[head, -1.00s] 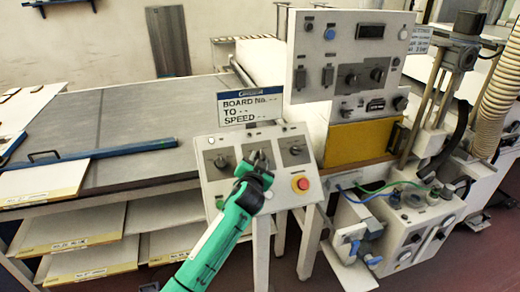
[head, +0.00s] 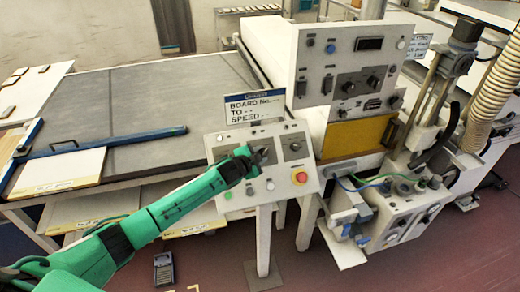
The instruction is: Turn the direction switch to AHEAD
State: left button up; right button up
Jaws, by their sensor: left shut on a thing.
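The sloped control console (head: 232,206) stands at the middle of the head view, with a row of three switches on its upper part. My left gripper (head: 261,157) is at the middle switch, shut on its knob, which I take for the direction switch. The jaws cover that knob, so its pointer and setting cannot be read. The left switch (head: 221,151) and the right switch (head: 294,147) are uncovered. My left arm reaches in from the lower left. My right gripper is out of view.
Below the switches are a red emergency button (head: 300,177) on a yellow base and a green button (head: 228,195). A sign (head: 254,107) stands behind the console. A taller instrument panel (head: 352,70) rises behind right. A flat conveyor (head: 180,100) lies left.

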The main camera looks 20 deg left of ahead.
pick_arm(q)
jog(key=shift+r+m+p, duration=0.15)
jog(key=shift+m+p, duration=0.15)
dwell(0.4)
jog(key=o, duration=1)
jog(key=shift+w, duration=0.1)
jog(key=shift+s+a, duration=0.15)
jog(key=shift+s, duration=0.35)
jog(key=shift+r+b+v, duration=0.15)
jog(key=shift+b+v, duration=1.15)
jog(key=shift+v, duration=1.9)
jog(key=shift+r+b+v, duration=0.1)
jog(key=shift+b+v, duration=1.2)
jog(key=shift+v, duration=1.9)
